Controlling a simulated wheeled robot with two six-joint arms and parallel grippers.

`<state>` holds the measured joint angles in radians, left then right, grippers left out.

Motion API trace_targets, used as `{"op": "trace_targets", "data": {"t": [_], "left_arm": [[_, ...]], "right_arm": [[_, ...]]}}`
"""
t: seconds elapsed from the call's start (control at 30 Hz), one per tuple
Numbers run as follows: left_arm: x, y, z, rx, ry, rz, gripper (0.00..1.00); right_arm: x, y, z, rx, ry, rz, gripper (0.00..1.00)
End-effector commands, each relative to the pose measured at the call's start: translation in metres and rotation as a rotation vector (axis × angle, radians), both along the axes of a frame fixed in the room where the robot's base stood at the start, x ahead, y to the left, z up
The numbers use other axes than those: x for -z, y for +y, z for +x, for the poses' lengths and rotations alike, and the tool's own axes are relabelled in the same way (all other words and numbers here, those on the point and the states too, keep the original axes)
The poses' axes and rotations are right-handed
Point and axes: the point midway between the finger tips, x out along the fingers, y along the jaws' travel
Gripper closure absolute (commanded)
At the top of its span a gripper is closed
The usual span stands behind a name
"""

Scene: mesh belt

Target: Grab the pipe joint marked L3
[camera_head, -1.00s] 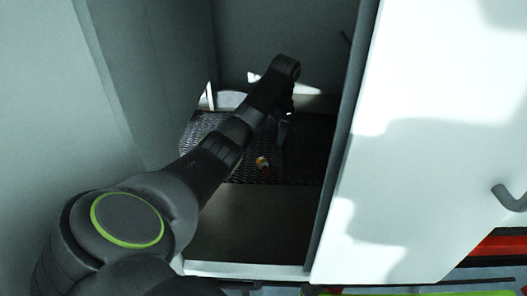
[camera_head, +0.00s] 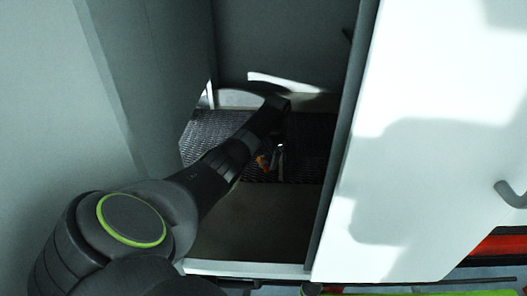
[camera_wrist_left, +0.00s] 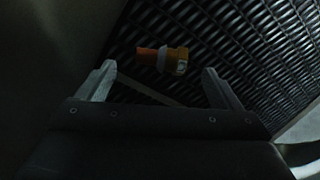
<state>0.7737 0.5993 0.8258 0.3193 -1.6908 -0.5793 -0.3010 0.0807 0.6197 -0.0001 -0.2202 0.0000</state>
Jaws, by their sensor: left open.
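An orange pipe joint with a pale band (camera_wrist_left: 163,59) lies on the dark mesh belt (camera_wrist_left: 235,30). In the head view the pipe joint (camera_head: 262,162) is small and dim beside my left gripper. No L3 marking can be read on it. My left gripper (camera_wrist_left: 160,78) is open and empty, with its two fingers apart. In the left wrist view the pipe joint shows between and just beyond the fingertips. In the head view my left gripper (camera_head: 277,160) is low near the belt.
The belt lies inside a dark enclosure with a grey wall (camera_head: 150,90) on the left. A white panel with a handle (camera_head: 430,130) stands on the right. A pale sill (camera_head: 245,269) crosses the front of the opening.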

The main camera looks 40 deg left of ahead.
Motion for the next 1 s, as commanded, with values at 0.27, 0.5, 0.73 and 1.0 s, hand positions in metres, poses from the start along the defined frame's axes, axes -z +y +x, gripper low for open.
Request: {"op": "trace_targets", "data": {"t": [0.27, 0.5, 0.73, 1.0], "left_arm": [[0.028, 0.005, 0.002, 0.001, 0.002, -0.003, 0.13], [0.037, 0.007, 0.001, 0.001, -0.001, 0.000, 0.13], [0.037, 0.007, 0.001, 0.001, -0.001, 0.000, 0.22], [0.037, 0.007, 0.001, 0.001, -0.001, 0.000, 0.58]], "right_arm": [[-0.007, 0.000, 0.001, 0.000, -0.002, 0.000, 0.64], [-0.007, 0.000, 0.001, 0.000, -0.002, 0.000, 0.64], [-0.007, 0.000, 0.001, 0.000, -0.002, 0.000, 0.64], [-0.007, 0.000, 0.001, 0.000, -0.002, 0.001, 0.64]]}}
